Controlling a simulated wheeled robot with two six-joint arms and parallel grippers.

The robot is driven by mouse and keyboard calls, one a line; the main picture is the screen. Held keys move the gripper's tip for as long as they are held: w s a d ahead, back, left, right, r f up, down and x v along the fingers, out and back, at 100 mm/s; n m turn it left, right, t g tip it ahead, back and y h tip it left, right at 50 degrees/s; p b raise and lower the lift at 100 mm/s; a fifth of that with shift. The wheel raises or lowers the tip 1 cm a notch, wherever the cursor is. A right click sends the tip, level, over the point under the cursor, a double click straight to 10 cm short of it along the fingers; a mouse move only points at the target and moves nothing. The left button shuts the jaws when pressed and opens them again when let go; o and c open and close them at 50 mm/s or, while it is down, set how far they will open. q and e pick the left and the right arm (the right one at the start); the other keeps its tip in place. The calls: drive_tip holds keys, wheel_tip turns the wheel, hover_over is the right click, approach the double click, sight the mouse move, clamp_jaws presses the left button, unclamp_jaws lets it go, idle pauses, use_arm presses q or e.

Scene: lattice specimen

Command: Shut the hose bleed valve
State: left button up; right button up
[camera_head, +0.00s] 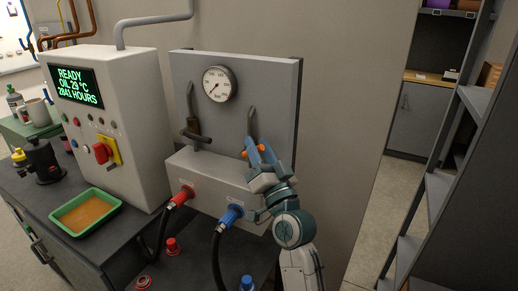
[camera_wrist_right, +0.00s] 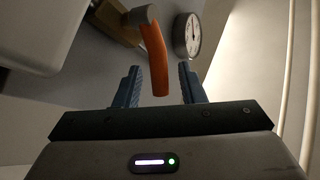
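The orange valve handle (camera_head: 261,148) is on the right pipe of the grey panel; in the wrist view the orange handle (camera_wrist_right: 155,62) runs down from a grey hub beside a brass body (camera_wrist_right: 113,22). No label shows that it is the hose bleed valve. My right gripper (camera_head: 257,151) is at this handle and partly covers it. In the wrist view the two blue fingers of my right gripper (camera_wrist_right: 159,88) are apart, with the handle's free end between them and a gap on each side. My left gripper is out of view.
A pressure gauge (camera_head: 219,84) is on the panel. A dark-handled lever (camera_head: 195,132) is on the left pipe. Red (camera_head: 182,196) and blue (camera_head: 231,215) hose couplings sit below. A control cabinet (camera_head: 120,135), green tray (camera_head: 86,212) and shelf rack (camera_head: 440,190) stand around.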

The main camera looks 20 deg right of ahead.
drive_tip(key=b+v, duration=0.4)
drive_tip(key=v, duration=0.6)
drive_tip(key=shift+s+f+b, duration=0.25)
drive_tip(key=shift+s+b, duration=0.1)
drive_tip(key=shift+b, duration=0.05)
